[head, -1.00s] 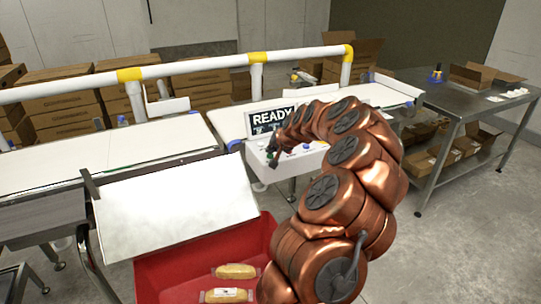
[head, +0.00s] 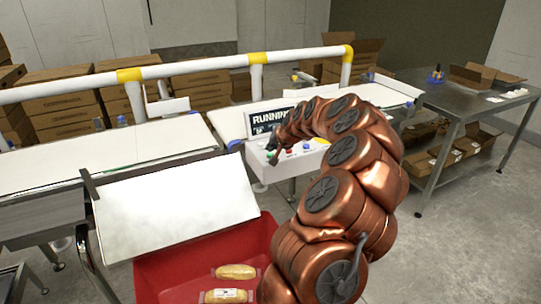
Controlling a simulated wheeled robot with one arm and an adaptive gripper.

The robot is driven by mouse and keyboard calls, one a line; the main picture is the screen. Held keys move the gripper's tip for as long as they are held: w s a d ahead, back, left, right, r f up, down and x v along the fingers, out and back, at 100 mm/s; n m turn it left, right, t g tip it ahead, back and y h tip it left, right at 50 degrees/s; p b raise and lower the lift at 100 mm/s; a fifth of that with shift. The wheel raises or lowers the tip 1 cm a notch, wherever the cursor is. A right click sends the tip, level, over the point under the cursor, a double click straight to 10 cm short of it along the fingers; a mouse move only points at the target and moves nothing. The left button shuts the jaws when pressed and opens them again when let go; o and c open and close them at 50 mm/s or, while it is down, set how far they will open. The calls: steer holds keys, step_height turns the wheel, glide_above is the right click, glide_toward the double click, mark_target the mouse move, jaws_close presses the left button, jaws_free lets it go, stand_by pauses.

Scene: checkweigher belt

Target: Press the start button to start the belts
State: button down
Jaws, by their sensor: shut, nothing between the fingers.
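The white control box (head: 291,164) stands beyond the red bin, with a row of small buttons on its top. A little green, likely the start button, shows at the left end, mostly hidden by my gripper (head: 272,158). My gripper is shut and empty, pointing down at that left end; I cannot tell whether it touches the button. The display (head: 268,120) behind the box reads "RUNNING", its right part hidden by my copper arm.
A red bin (head: 245,239) with two wrapped bread-like packs (head: 235,271) stands in front, below a white sloping panel (head: 175,195). White belts (head: 105,147) run behind under a white-and-yellow rail (head: 205,63). A steel table (head: 450,100) with boxes stands at right.

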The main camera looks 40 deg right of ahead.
steer(key=shift+r, duration=0.1)
steer(key=shift+r, duration=2.95)
steer(key=shift+a, duration=0.1)
